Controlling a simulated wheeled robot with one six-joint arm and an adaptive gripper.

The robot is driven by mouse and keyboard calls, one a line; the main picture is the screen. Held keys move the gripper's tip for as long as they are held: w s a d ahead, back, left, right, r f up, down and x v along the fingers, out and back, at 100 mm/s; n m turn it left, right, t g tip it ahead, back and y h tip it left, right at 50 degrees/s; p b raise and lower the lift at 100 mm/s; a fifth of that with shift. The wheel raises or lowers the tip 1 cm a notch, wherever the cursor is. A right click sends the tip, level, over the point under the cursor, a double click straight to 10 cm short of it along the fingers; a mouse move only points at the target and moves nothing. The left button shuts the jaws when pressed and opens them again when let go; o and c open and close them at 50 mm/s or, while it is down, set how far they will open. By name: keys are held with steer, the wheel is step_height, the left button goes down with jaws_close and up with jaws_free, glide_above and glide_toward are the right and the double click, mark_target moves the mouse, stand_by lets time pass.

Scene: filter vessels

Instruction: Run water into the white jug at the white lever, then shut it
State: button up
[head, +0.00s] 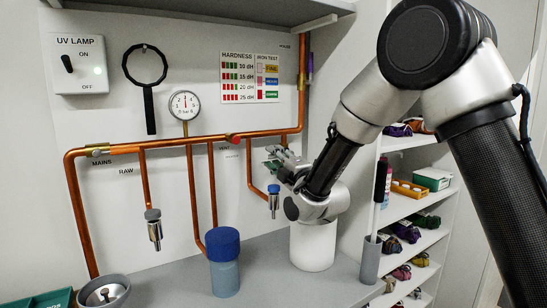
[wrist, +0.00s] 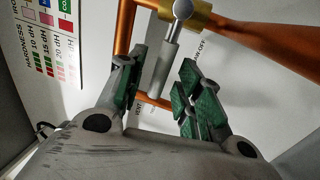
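A white round vessel (head: 313,243), seemingly the jug, stands on the counter; my gripper and arm hide its top. A spout with a blue ring (head: 273,200) hangs up and to the left of it. I see no water running. In the wrist view a pale grey-white lever (wrist: 166,62) sticks out from a brass valve (wrist: 197,16) on the copper pipe. My gripper (head: 276,158) is at the pipe by the wall, above the vessel. In the wrist view its green-padded fingers (wrist: 162,72) are apart, one on each side of the lever, with visible gaps.
A blue-capped vessel (head: 224,262) stands left on the counter, near copper pipes (head: 213,190). A raw-water spout (head: 154,228) and a grey bowl (head: 104,291) are further left. A grey holder (head: 371,260) stands close right of the white vessel. Shelves (head: 410,205) are at the right.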

steer(key=shift+x, duration=0.8)
jaws_close()
